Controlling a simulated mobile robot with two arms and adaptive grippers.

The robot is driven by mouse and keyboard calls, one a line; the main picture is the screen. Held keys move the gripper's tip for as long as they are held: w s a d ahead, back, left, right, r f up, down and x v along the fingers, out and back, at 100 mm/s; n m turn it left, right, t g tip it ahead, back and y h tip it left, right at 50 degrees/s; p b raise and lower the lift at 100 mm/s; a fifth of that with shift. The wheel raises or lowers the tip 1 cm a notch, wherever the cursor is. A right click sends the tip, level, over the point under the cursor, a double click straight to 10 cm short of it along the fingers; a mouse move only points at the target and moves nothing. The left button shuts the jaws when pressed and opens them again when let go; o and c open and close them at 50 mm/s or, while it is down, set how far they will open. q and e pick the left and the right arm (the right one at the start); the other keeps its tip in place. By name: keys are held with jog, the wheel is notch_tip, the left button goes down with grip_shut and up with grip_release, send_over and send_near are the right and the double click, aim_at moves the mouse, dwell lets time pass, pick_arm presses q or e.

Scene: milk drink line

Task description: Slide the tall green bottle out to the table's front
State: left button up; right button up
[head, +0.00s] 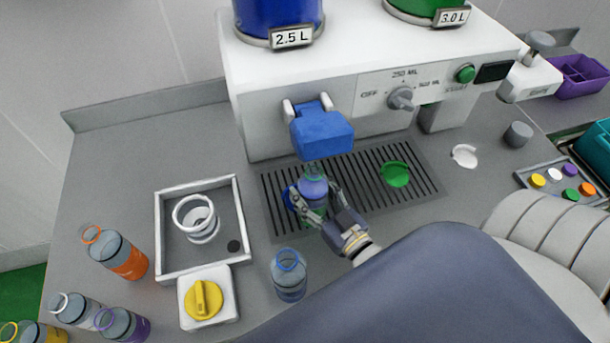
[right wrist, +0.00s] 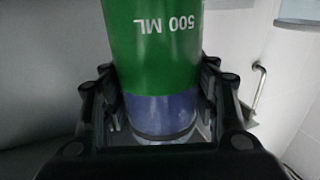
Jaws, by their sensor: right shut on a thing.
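The tall green bottle (head: 313,187) stands upright on the drip tray below the blue spout. Its upper part looks blue-violet in the head view. In the right wrist view the green bottle (right wrist: 152,50) shows an upside-down "500 ML" mark, a blue band and a clear end. My right gripper (head: 314,196) is shut on it, one finger on each side; its fingers also flank the bottle in the right wrist view (right wrist: 160,98). The grey table (head: 255,290) has its front partly hidden by my arm. My left gripper is not in view.
The blue spout (head: 322,133) hangs close above the bottle. A smaller clear-blue bottle (head: 290,275) stands in front of the drip tray (head: 268,218), left of my gripper. A white-rimmed tray (head: 160,230) and yellow-knobbed box (head: 205,300) stand left. A green disc (head: 396,173) lies right.

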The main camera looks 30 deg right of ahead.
aim_at(322, 203)
jog(key=shift+s+r, duration=0.1)
jog(key=s, duration=0.3)
jog(key=s+p, duration=0.1)
jog(key=s, duration=0.1)
jog(key=shift+s+d+r, duration=0.15)
jog(key=shift+d, duration=0.1)
jog(key=shift+s, duration=0.3)
jog(key=s+p, duration=0.1)
jog(key=s, duration=0.5)
jog(key=shift+d, duration=0.3)
jog(key=shift+s+p, duration=0.1)
jog(key=shift+p, duration=0.2)
jog(key=s, duration=0.4)
jog(key=shift+s+d+p, duration=0.1)
jog(key=shift+d+p, duration=0.15)
jog(key=shift+p, duration=0.05)
